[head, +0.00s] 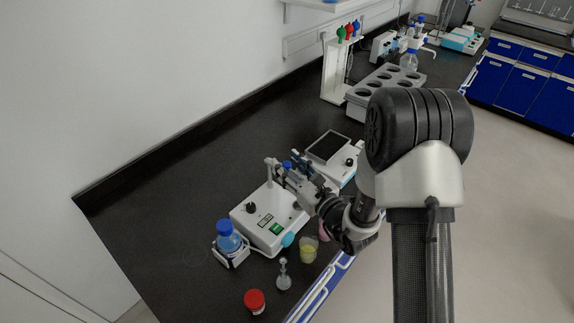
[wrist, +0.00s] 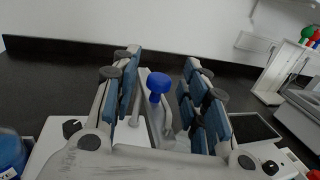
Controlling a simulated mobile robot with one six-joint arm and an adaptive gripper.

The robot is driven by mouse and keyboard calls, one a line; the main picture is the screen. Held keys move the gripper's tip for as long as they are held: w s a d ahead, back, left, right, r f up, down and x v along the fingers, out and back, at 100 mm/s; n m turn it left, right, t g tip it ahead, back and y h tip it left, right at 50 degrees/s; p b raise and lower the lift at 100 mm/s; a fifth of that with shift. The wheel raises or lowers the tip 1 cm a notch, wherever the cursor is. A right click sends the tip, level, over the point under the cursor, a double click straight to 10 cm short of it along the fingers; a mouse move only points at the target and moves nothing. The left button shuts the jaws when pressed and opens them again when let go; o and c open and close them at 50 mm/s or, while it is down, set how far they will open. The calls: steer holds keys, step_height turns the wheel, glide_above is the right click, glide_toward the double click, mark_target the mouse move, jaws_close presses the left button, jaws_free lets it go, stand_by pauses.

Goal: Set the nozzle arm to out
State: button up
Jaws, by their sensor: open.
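A white distiller box (head: 268,222) stands on the dark bench, with a black dial, a green switch and a pale upright post (head: 269,174) at its back. My gripper (head: 288,170) is over the back right of the box, beside the post. In the wrist view my gripper (wrist: 163,65) is open, its blue-padded fingers on either side of a blue knob (wrist: 158,83). The knob sits on a pale part that looks like the nozzle arm, and I see gaps on both sides of it. In the head view my gripper hides most of that arm.
A blue-capped bottle (head: 228,237), a small flask (head: 284,275), a red-capped jar (head: 254,300) and a beaker of yellow liquid (head: 309,250) stand in front. A white instrument with a dark screen (head: 328,146) is close behind. The bench at the back left is clear.

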steer(key=shift+w+a, duration=0.35)
steer(key=shift+w, duration=0.05)
jaws_close()
stand_by(0.4)
